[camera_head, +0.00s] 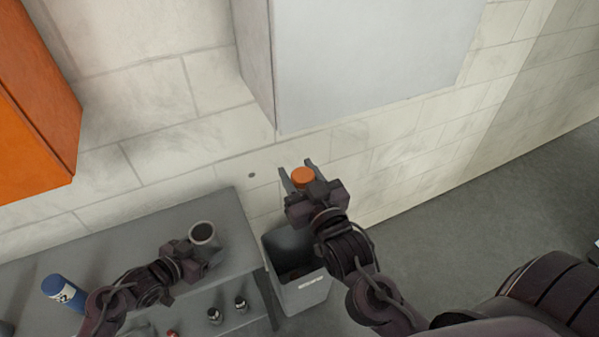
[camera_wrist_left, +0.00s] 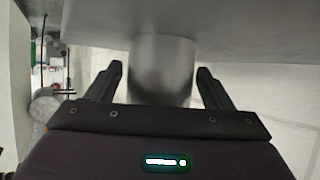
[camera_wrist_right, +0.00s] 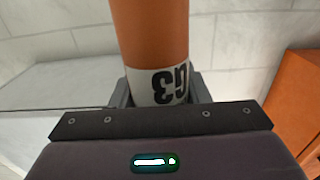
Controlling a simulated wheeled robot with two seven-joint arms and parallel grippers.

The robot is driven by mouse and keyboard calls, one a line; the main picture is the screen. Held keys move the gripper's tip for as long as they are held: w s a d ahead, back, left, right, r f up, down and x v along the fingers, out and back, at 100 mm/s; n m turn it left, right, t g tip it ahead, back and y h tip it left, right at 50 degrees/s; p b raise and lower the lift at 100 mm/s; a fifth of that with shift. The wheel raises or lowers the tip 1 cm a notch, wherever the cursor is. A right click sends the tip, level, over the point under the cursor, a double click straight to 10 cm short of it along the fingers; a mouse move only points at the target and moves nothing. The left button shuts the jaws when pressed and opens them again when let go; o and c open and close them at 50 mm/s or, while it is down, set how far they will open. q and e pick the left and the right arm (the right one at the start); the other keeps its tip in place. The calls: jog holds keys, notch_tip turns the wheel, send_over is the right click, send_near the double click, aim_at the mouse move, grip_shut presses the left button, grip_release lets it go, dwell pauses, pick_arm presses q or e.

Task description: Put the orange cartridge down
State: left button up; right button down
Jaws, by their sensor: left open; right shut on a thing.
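The orange cartridge (camera_head: 303,176) is held in my right gripper (camera_head: 298,172), above the floor near the wall. My left gripper (camera_head: 191,248) is open at a grey, open-topped cylinder (camera_head: 205,233) on the grey table. In the left wrist view the cylinder (camera_wrist_left: 161,66) stands between the spread fingers (camera_wrist_left: 160,72); I cannot tell whether they touch it.
A grey bin (camera_head: 305,293) with dark contents stands beside the grey table (camera_head: 120,238), just below my right gripper in the picture. Orange (camera_head: 35,120) and grey (camera_head: 370,60) cabinets hang on the wall.

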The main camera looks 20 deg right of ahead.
pick_arm(q)
jog(key=shift+a, duration=0.1)
jog(key=shift+c, duration=0.2)
pick_arm(e)
jog(key=shift+a, duration=0.1)
pick_arm(q)
jog(key=shift+c, duration=1.1)
pick_arm(e)
jog(key=shift+r, duration=0.1)
pick_arm(q)
jog(key=c, duration=0.4)
jog(key=shift+o, duration=0.2)
pick_arm(e)
notch_tip(320, 180, up, 3)
jog(key=n+g+y, duration=0.2)
jog(key=n+y, duration=0.3)
jog(key=y, duration=0.3)
send_over(207, 242)
jog(key=w, duration=0.5)
jog(key=a, duration=0.1)
notch_tip(207, 242, down, 18)
jog(key=shift+s+r, duration=0.15)
